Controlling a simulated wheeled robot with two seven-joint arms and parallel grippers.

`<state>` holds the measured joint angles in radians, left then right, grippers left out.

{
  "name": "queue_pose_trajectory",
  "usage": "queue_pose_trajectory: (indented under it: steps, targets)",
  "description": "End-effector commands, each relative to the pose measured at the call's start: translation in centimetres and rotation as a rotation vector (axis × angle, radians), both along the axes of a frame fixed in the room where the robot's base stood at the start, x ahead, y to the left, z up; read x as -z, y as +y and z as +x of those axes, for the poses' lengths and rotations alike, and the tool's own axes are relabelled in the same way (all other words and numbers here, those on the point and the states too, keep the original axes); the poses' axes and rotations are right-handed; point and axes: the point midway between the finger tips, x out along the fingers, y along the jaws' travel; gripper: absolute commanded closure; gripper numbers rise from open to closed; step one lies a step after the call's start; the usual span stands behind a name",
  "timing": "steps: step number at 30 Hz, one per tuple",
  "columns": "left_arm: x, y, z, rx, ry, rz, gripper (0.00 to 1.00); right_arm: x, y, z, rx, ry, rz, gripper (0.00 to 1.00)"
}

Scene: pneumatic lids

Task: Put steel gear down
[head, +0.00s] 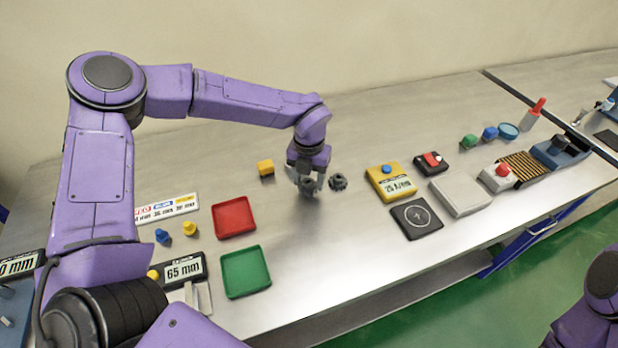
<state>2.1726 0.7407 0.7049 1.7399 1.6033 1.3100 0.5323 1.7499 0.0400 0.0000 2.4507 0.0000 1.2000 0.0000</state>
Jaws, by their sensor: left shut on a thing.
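My left gripper (307,184) is low over the steel table (330,235), pointing down near its middle. It is shut on a dark grey steel gear (307,189), which shows between and below the fingers. Whether that gear touches the table cannot be told. A second dark gear (338,182) lies on the table just right of the gripper, close beside it. Only part of my right arm (600,290) shows at the lower right; its gripper is out of view.
A red tray (234,217) and a green tray (246,272) lie at the left. A yellow display box (391,181) and a black pad (417,217) stand at the right. The table in front of the gripper is clear.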

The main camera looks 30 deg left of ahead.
Motion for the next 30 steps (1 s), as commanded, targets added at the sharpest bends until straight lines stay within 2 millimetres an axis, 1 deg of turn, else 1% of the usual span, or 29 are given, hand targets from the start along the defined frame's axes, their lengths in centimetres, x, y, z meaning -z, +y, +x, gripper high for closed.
queue_pose_trajectory:
  steps: [1, 4, 10, 14, 15, 17, 25, 27, 29, 30]
  targets:
    - [0.7, 0.0, -0.1, 0.0, 0.003, 0.0, 0.91, -0.3, 0.0, 0.0, 0.0, 0.0, 0.0, 1.0]
    - [1.5, 0.0, 0.0, 0.0, 0.0, -0.001, 0.91, -0.3, 0.0, 0.0, 0.0, 0.0, 0.0, 1.0]
    - [1.5, -0.1, 0.0, 0.0, -0.001, -0.002, 0.91, -0.2, 0.0, 0.0, 0.0, -0.001, -0.001, 1.0]
    - [2.0, -0.1, -0.1, -0.001, 0.0, -0.002, 0.91, 0.1, 0.0, 0.0, 0.0, -0.001, -0.001, 1.0]
    - [1.9, -0.1, -0.1, -0.001, 0.0, -0.001, 0.39, 0.0, 0.0, 0.0, 0.0, -0.001, -0.001, 1.0]
    - [1.9, -0.1, -0.1, -0.001, 0.0, -0.001, 0.2, 0.0, 0.0, 0.0, 0.0, -0.001, -0.001, 1.0]
    - [1.8, -0.1, -0.1, -0.001, 0.0, -0.001, 0.2, -0.1, 0.0, 0.0, 0.0, -0.001, -0.001, 1.0]
    - [1.2, -0.1, 0.0, -0.001, -0.001, -0.001, 0.2, -0.5, 0.0, 0.0, 0.0, -0.001, -0.001, 1.0]
    - [0.7, -0.1, 0.1, -0.001, -0.005, -0.001, 0.2, 0.0, 0.0, 0.0, 0.0, -0.001, 0.0, 1.0]
    - [0.0, -0.1, 0.1, -0.002, -0.005, -0.001, 0.2, 0.2, 0.0, 0.0, 0.0, -0.001, 0.0, 1.0]
